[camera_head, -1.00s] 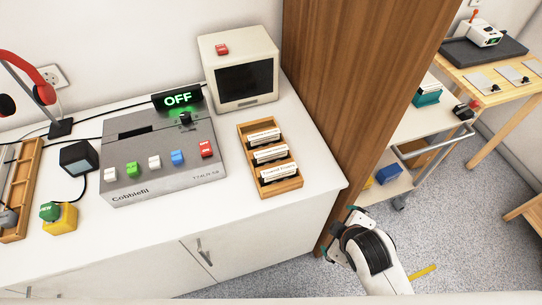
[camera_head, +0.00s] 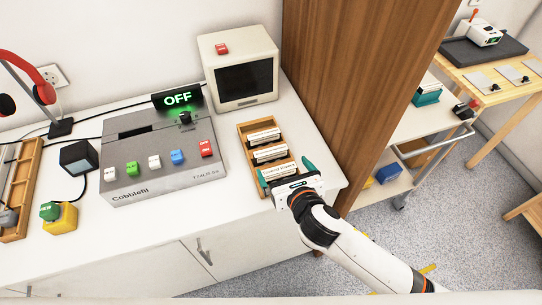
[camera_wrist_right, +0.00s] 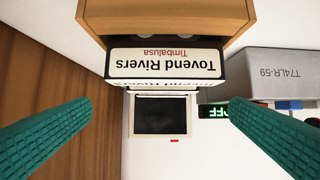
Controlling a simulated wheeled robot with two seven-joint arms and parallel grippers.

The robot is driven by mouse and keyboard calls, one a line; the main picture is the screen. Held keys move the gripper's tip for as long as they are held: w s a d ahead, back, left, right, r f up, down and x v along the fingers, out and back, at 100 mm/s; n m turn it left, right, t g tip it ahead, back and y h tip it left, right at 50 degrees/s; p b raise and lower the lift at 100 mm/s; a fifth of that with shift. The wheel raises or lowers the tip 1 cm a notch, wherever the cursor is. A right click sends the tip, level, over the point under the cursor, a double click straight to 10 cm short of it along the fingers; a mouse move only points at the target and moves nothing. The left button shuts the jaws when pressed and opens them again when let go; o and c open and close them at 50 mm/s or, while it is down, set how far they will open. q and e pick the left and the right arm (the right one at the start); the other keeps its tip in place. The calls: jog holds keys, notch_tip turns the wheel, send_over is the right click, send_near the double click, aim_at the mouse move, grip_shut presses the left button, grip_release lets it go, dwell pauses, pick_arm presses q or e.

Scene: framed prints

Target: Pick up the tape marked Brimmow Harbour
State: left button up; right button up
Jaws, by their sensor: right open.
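My right gripper (camera_head: 286,171) is open, its teal fingers at either side of the front end of a wooden rack (camera_head: 243,132) on the white counter. The rack holds a front tape (camera_head: 278,172), a middle tape (camera_head: 269,153) and a back tape (camera_head: 263,136), all standing with white labels. In the right wrist view the front tape (camera_wrist_right: 165,62) reads "Tovend Rivers, Timbalusa", upside down, between the open fingers and apart from them. I cannot read "Brimmow Harbour" on any tape; the other labels are too small or hidden. My left gripper is not in view.
A grey Cobblefil machine (camera_head: 160,160) with coloured buttons and a lit OFF sign (camera_head: 178,99) stands left of the rack. A small monitor (camera_head: 240,70) stands behind it. A brown wooden panel (camera_head: 335,85) rises close on the right.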

aim_at(272, 152)
jog(key=x, duration=0.8)
jog(key=shift+w+a+r, duration=0.1)
jog(key=shift+a+r, duration=0.05)
jog(key=shift+a, duration=0.15)
jog(key=c, duration=0.8)
